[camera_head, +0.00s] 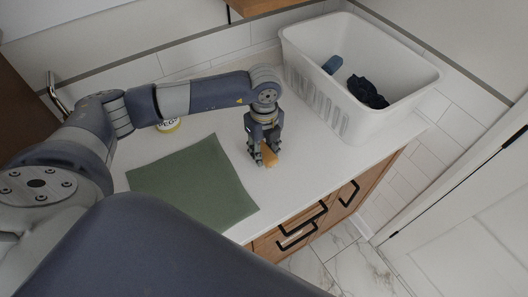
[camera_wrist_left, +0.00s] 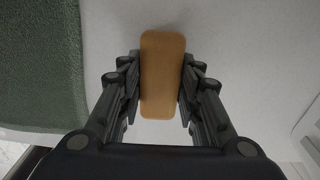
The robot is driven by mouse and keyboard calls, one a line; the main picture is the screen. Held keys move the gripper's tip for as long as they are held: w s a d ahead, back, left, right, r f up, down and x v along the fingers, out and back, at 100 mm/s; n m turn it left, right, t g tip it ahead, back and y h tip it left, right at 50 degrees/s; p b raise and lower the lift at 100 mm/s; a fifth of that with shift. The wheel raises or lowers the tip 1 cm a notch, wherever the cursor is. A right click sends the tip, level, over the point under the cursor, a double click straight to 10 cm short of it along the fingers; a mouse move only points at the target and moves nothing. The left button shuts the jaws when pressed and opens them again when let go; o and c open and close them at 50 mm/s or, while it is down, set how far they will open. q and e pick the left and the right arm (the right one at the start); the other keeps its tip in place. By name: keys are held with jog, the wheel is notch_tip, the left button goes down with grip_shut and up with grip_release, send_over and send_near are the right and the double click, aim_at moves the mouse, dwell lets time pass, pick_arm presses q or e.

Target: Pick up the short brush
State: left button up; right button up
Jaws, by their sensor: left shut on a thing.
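The short brush (camera_wrist_left: 162,75) shows in the left wrist view as a tan, rounded oblong block between my left gripper's fingers. My left gripper (camera_wrist_left: 161,88) is shut on its long sides. In the head view my left gripper (camera_head: 264,160) points down at the white counter, and a small tan part of the brush (camera_head: 270,157) shows between its fingers. I cannot tell whether the brush still touches the counter. The underside of the brush is hidden. My right gripper is not in view.
A green cloth (camera_head: 195,184) lies on the counter (camera_head: 228,150) left of the gripper. A white bin (camera_head: 318,97) with dark blue items stands behind to the right. A yellow-labelled container (camera_head: 168,125) is partly hidden behind my left arm. The counter's front edge is close.

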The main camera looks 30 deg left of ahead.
aim_at(264, 150)
pick_arm(q)
jog(key=shift+r+b, duration=0.4)
jog(key=shift+r, duration=0.15)
notch_tip(264, 150, up, 2)
jog(key=shift+r+b, duration=0.15)
jog(key=shift+b, duration=0.55)
jog(key=s+d+b, duration=0.1)
jog(key=s, duration=0.3)
jog(key=s+d+r+b, duration=0.1)
jog(key=s, duration=0.4)
jog(key=s+d+b, duration=0.2)
jog(key=s, duration=0.3)
jog(key=shift+s+d+r, duration=0.1)
jog(key=shift+r, duration=0.1)
jog(key=shift+s+d+r, duration=0.15)
jog(key=shift+s, duration=0.45)
jog(key=o, duration=0.5)
jog(key=c, duration=0.4)
